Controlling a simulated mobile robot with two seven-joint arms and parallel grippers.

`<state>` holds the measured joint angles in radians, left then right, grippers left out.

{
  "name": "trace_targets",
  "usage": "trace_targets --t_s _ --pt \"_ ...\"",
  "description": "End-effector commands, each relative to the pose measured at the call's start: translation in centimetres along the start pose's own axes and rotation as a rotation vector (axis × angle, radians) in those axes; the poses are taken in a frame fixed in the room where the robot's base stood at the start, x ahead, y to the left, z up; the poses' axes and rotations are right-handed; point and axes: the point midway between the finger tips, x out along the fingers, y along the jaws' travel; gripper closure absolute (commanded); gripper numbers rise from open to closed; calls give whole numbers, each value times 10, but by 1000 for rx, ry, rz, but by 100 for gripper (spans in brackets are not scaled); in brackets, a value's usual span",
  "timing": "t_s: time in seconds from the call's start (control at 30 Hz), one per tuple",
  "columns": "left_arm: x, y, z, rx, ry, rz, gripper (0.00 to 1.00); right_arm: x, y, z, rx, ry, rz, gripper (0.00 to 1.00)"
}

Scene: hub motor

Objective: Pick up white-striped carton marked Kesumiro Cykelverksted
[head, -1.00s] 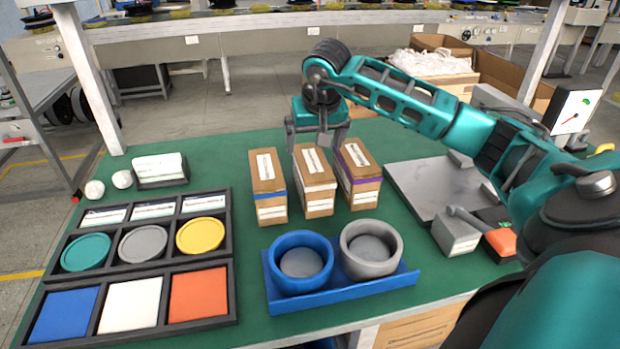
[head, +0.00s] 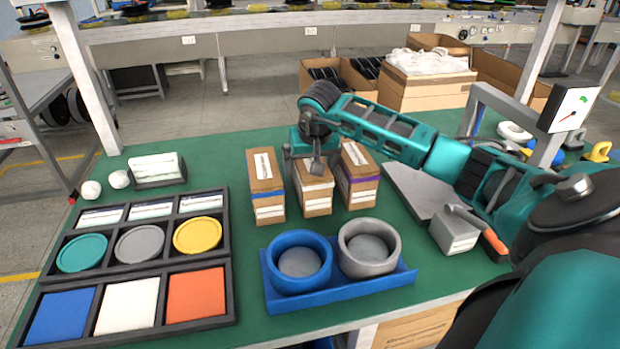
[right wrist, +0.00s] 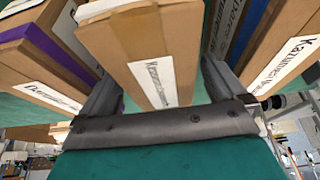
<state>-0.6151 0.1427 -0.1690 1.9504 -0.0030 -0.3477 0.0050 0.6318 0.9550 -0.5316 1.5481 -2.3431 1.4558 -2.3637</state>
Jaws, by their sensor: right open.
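The white-striped carton (head: 319,204) is the middle one of three brown cartons standing upright on the green bench. Its top is partly hidden by my right gripper (head: 302,170). In the right wrist view the open right gripper (right wrist: 160,98) has one finger on each side of this carton (right wrist: 128,38). Its white label is partly visible, but I cannot read it fully. I cannot tell whether the fingers touch the cardboard. My left gripper is not in view.
The blue-striped carton (head: 265,190) stands close on the left and the purple-striped carton (head: 360,188) close on the right. In front is a blue tray (head: 340,293) with a blue and a grey ring-shaped cup. A black sorting rack (head: 232,290) lies left.

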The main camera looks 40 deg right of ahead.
Motion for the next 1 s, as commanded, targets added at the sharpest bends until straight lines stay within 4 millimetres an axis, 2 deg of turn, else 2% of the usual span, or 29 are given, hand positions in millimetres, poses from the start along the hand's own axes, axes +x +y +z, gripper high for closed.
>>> trace_targets --t_s 0.7,1.0 --pt "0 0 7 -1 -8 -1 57 4 0 2 1 1 0 2" --pt "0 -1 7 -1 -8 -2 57 4 0 2 1 0 0 30"
